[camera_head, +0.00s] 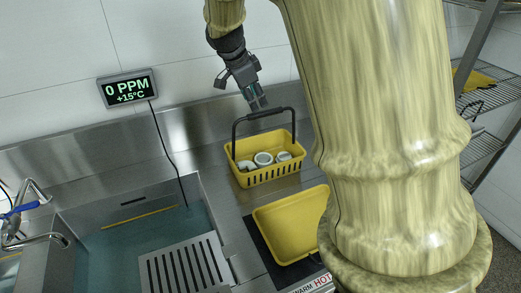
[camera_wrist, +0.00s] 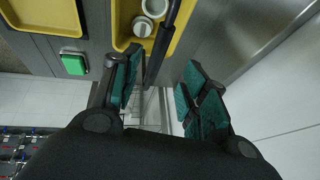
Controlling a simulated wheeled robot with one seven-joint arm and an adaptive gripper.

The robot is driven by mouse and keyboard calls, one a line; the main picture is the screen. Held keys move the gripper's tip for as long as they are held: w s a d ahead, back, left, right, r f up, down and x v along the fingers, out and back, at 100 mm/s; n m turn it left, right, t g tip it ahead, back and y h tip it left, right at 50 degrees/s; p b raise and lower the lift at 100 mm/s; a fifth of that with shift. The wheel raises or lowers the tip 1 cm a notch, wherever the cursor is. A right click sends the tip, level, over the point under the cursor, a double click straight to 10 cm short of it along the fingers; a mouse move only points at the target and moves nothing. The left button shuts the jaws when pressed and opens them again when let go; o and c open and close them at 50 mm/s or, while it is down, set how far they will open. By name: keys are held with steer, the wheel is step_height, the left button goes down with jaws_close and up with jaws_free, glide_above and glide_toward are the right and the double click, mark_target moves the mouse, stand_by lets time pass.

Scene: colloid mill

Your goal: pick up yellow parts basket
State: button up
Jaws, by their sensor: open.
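The yellow parts basket (camera_head: 268,177) stands on the steel counter beside the sink, with several white ring-like parts (camera_head: 264,158) inside. Its black handle (camera_head: 236,133) is raised above it. My gripper (camera_head: 258,102) is open just above the top bar of the handle, pointing down. In the wrist view, the open gripper (camera_wrist: 160,78) has its two green-padded fingers apart. The black handle (camera_wrist: 166,38) reaches into the space between them, nearer the left finger. The basket (camera_wrist: 122,22) is partly cut off at the top. I cannot tell whether a finger touches the handle.
A yellow tray (camera_head: 290,225) lies in front of the basket on a dark plate. The sink (camera_head: 125,255) with a slotted steel panel (camera_head: 183,268) is to the left. A wall display (camera_head: 127,89) and its hanging cable are behind. Wire shelves (camera_head: 490,90) stand at the right.

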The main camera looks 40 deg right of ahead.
mark_target(263, 113)
steer(key=x, duration=0.3)
steer(key=shift+w+d+f+p, duration=0.1)
steer(key=shift+d+f+p, duration=0.1)
steer(key=shift+f+p, duration=0.1)
steer(key=shift+s+d+f+p, duration=0.15)
steer(key=shift+s+p, duration=0.1)
steer(key=shift+p, duration=0.05)
steer(key=p+x, duration=0.1)
steer(key=x, duration=0.3)
steer(key=shift+p, duration=0.35)
steer(key=shift+f, duration=0.3)
steer(key=shift+f, duration=0.3)
jaws_close()
steer(key=shift+d, duration=0.1)
